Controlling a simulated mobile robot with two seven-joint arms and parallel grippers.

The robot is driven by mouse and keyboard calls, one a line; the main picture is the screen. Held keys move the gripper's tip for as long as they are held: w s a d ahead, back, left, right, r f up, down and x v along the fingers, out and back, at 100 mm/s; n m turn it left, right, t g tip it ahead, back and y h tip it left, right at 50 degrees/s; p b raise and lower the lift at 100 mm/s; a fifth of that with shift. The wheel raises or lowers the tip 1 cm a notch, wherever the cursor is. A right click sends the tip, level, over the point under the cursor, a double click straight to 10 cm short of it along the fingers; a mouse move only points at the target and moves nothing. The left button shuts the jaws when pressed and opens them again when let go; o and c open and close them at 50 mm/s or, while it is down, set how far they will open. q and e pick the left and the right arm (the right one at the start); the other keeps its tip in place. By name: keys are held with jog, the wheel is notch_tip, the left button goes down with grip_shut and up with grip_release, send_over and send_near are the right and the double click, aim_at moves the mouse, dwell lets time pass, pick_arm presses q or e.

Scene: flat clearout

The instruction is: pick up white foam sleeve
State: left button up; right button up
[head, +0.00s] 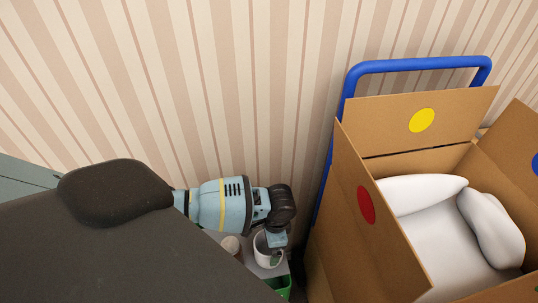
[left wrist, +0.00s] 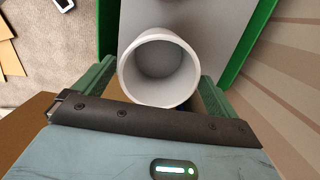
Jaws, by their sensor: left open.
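The white foam sleeve (left wrist: 128,78) is a round, hollow, open-mouthed cylinder in the left wrist view, standing on a grey surface. It also shows in the head view (head: 265,256), partly hidden under my gripper. My left gripper (left wrist: 157,85) is open, with one green finger on each side of the sleeve. I cannot tell whether either finger touches it. In the head view my left gripper (head: 275,240) points down at the sleeve. My right gripper is in neither view.
A grey surface (left wrist: 225,25) with green edges (left wrist: 262,25) carries the sleeve, close to the striped wall. A small pale object (head: 231,245) stands left of the sleeve. An open cardboard box (head: 345,240) with white cushions (head: 425,192) stands at right, by a blue handle (head: 420,64).

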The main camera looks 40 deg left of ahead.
pick_arm(q)
jog(key=f, duration=0.4)
jog(key=shift+s+a+f+b, duration=0.15)
jog(key=shift+s+f+b, duration=0.15)
jog(key=shift+b, duration=0.05)
jog(key=c, duration=1)
jog(key=shift+c, duration=0.2)
jog(key=shift+r, duration=0.1)
jog(key=shift+r, duration=0.45)
jog(key=r, duration=0.2)
jog(key=shift+s+d+r+p, duration=0.1)
jog(key=shift+d+r+p, duration=0.3)
jog(key=s+d, duration=0.2)
jog(key=d, duration=0.5)
jog(key=s+d+r, duration=0.1)
jog(key=s+d, duration=0.2)
jog(key=d, duration=0.4)
jog(key=shift+d, duration=0.2)
